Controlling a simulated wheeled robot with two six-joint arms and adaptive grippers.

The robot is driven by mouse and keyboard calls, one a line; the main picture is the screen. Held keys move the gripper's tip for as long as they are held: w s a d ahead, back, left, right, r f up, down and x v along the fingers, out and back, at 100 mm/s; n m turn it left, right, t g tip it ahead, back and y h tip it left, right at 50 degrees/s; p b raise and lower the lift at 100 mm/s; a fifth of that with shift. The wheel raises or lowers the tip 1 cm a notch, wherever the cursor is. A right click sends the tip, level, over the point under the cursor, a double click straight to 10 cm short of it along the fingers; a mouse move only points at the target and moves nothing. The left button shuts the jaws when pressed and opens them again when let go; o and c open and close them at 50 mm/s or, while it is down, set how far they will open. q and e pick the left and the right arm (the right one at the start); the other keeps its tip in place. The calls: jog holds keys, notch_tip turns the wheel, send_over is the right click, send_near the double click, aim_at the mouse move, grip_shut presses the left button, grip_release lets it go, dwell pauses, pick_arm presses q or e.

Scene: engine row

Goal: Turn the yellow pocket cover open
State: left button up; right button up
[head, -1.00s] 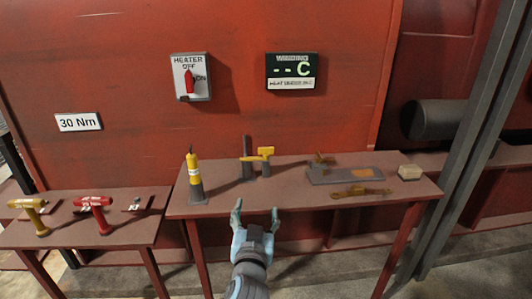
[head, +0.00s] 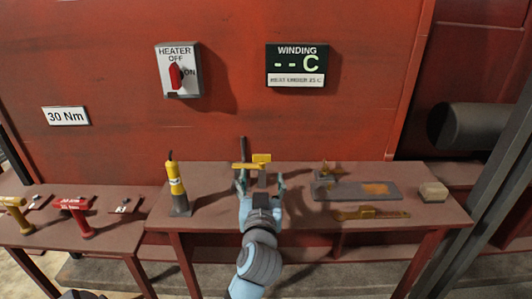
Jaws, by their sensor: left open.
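A yellow T-shaped piece (head: 262,158) sits at a grey upright post (head: 243,148) near the back middle of the table. A grey plate (head: 345,191) lies to the right, with a yellow-brown patch (head: 377,189) on it and a small brownish-yellow piece (head: 326,171) at its back left. I cannot tell for certain which of these is the pocket cover. My left gripper (head: 262,182) is open and empty, its fingers spread just in front of the yellow T-shaped piece. It hides the lower part of that piece's stand; contact cannot be made out.
A yellow-and-grey cylindrical tool (head: 177,188) stands left of my gripper. A yellow-brown strip (head: 370,213) and a pale block (head: 433,192) lie to the right. A red drill-like tool (head: 74,208) is on the left table. A heater switch (head: 178,70) and winding display (head: 296,65) are on the red wall.

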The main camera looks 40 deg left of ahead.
aim_at(262, 156)
pick_arm(q)
jog(key=b+x, duration=0.2)
jog(key=x, duration=0.8)
jog(key=shift+w+a+f+b, duration=0.15)
jog(key=shift+w+a+b, duration=0.1)
jog(key=shift+b, duration=0.1)
jog(key=shift+w+a+r, duration=0.2)
jog(key=shift+w+a, duration=0.1)
jog(key=shift+a, duration=0.05)
pick_arm(e)
jog(key=f, duration=0.3)
jog(key=shift+s+d, duration=0.2)
jog(key=shift+d, duration=0.1)
pick_arm(q)
jog(key=shift+c, duration=0.5)
grip_shut()
